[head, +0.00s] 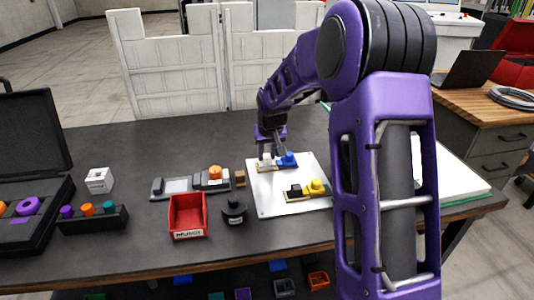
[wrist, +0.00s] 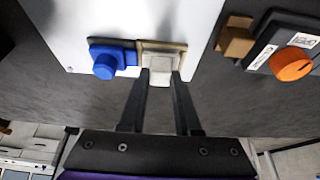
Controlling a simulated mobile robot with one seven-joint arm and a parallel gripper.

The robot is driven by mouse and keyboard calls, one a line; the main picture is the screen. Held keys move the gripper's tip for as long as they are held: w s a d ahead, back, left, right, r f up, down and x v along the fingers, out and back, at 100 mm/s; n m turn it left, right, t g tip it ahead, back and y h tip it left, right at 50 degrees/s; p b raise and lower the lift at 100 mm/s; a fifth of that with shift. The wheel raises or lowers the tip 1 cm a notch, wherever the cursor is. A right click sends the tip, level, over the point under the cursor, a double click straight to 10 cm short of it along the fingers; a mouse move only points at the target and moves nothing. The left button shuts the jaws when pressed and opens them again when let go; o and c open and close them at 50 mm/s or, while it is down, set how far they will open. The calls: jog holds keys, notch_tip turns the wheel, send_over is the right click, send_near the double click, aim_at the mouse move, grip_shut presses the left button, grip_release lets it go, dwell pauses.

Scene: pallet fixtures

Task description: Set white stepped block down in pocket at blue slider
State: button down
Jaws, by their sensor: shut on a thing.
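My gripper (wrist: 160,80) is shut on the white stepped block (wrist: 160,66), with one finger at each side of it. The block is at the tan-edged pocket (wrist: 178,46) beside the blue slider (wrist: 106,58); I cannot tell whether it rests on the pocket floor. In the head view, my gripper (head: 272,148) points down at the white block (head: 265,160), just left of the blue slider (head: 287,160). The fingers hide part of the block.
Both stand on a white plate (head: 262,200), with a yellow slider fixture (head: 308,190) nearer the front. A brown block (head: 240,178), a grey fixture with an orange knob (head: 214,173), a red bin (head: 187,216) and a black knobbed piece (head: 234,211) lie to the left.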

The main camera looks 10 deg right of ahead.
jog(key=shift+f+b, duration=0.35)
jog(key=shift+f, duration=0.2)
jog(key=shift+c, duration=0.7)
grip_release()
notch_tip(320, 180, up, 7)
jog(key=p, duration=0.4)
jog(key=shift+f, duration=0.15)
jog(key=shift+r+p, duration=0.35)
jog(key=shift+r, duration=0.8)
